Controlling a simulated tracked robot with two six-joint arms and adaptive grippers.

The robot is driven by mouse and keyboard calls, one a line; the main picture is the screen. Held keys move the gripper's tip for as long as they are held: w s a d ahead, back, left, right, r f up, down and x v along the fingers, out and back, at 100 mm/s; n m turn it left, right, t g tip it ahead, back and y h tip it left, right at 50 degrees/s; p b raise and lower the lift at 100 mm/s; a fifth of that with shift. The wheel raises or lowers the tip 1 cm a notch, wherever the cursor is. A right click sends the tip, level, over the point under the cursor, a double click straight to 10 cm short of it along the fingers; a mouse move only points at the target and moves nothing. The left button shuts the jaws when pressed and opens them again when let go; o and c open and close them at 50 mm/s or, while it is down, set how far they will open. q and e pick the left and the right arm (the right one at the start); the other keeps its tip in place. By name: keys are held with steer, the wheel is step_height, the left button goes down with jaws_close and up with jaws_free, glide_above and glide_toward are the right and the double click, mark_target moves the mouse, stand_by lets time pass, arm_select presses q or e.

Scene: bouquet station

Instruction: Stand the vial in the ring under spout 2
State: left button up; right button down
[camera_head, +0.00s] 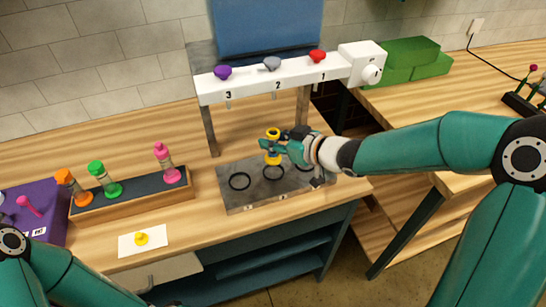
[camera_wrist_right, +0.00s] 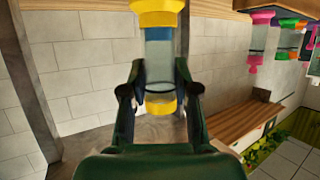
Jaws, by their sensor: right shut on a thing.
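The vial (camera_head: 273,147) has a clear body and yellow ends, and it is upright in the head view. My right gripper (camera_head: 277,146) is shut on it; in the right wrist view the vial's clear body (camera_wrist_right: 159,62) is between the two fingers (camera_wrist_right: 158,95). The ring under spout 2 (camera_head: 271,180) is a dark circle on the grey plate. The vial's lower end shows just above or behind this ring; I cannot tell its exact height. Spout 2 (camera_head: 277,98) is overhead on the white bar. My left gripper is not in view.
The white dispenser bar (camera_head: 215,91) and its posts (camera_head: 210,133) frame the plate (camera_head: 222,203). Ring 3 (camera_head: 240,189) is empty. A rack (camera_head: 120,197) of pink, green and orange vials stands left. A white card (camera_head: 125,246) bears a yellow piece (camera_head: 141,239).

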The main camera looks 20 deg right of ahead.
mark_target(278, 156)
steer(key=shift+f, duration=2.45)
steer(key=shift+f+b, duration=0.2)
steer(key=shift+b, duration=0.15)
steer(key=c, duration=0.9)
jaws_free()
steer(key=shift+o, duration=0.2)
steer(key=shift+r, duration=0.1)
